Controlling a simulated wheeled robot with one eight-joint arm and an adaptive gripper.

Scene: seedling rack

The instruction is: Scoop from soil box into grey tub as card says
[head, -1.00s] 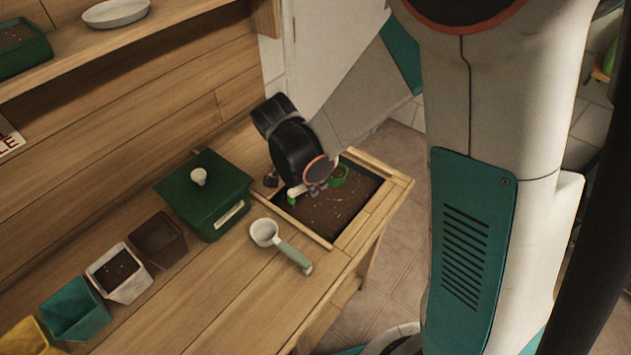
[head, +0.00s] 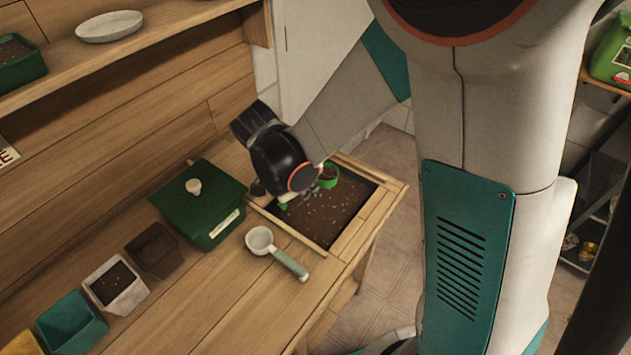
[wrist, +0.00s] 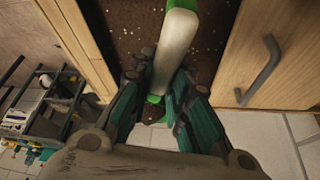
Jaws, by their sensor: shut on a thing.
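My gripper (head: 300,197) is shut on the pale handle (wrist: 176,50) of a green scoop (head: 328,178). It is over the soil box (head: 384,207), a wood-framed bin of dark, speckled soil at the bench's right end. The scoop's cup is at the soil's far side; I cannot tell if it touches the soil or holds any. The grey tub (head: 128,301), pale and square, stands on the bench at left with dark soil in it. A card with red letters (head: 7,155) is cut off at the left edge, so its text is unreadable.
A lidded green box (head: 200,208) stands between the tubs and soil box. A white scoop with a grey-green handle (head: 262,242) lies in front. Brown (head: 155,250), teal (head: 72,325) and yellow (head: 20,346) tubs flank the grey one. A shelf (head: 150,30) overhangs behind.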

